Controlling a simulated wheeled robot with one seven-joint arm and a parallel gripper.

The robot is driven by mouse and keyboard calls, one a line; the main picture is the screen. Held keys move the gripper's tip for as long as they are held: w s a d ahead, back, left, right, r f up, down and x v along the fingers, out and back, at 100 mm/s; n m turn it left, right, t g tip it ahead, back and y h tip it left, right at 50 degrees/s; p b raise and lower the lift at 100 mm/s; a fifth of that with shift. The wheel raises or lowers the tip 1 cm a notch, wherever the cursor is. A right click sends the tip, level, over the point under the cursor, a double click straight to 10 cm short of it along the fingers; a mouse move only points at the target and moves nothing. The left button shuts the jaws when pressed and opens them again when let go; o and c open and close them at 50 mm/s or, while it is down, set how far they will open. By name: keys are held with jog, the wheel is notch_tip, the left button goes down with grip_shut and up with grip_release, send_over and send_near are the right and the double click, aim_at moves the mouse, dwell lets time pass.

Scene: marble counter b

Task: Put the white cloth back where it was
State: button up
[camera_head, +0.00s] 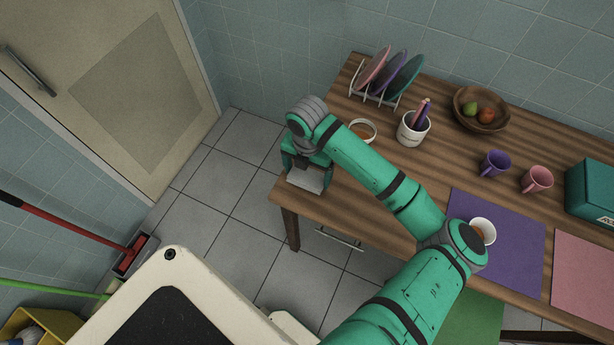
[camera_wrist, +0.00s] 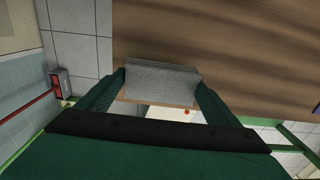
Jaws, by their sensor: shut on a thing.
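The white cloth (camera_head: 306,180) looks pale grey and hangs at the left end of the wooden table (camera_head: 345,205). My gripper (camera_head: 306,168) points down there and is shut on the cloth. In the wrist view the cloth (camera_wrist: 162,78) spans the gap between my two fingers, with the brown tabletop (camera_wrist: 220,40) just beyond it. A tan strip shows along its lower edge. I cannot tell whether the cloth touches the table edge. My wrist and fingers hide part of it in the head view.
A dish rack (camera_head: 385,80), a pen holder (camera_head: 413,128) and a fruit bowl (camera_head: 481,108) stand behind. Another cup (camera_head: 482,231) sits on a purple mat (camera_head: 510,260), beside my arm. Floor is open left of the table.

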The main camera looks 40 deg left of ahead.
aim_at(307, 178)
jog(key=shift+w+a+f, duration=0.15)
jog(key=shift+f, duration=0.25)
jog(key=shift+a+f, duration=0.15)
jog(key=shift+f, duration=1.45)
jog(key=o, duration=0.8)
jog(key=shift+f, duration=0.1)
jog(key=shift+o, duration=0.2)
notch_tip(307, 178, up, 12)
jog(key=shift+r, duration=0.15)
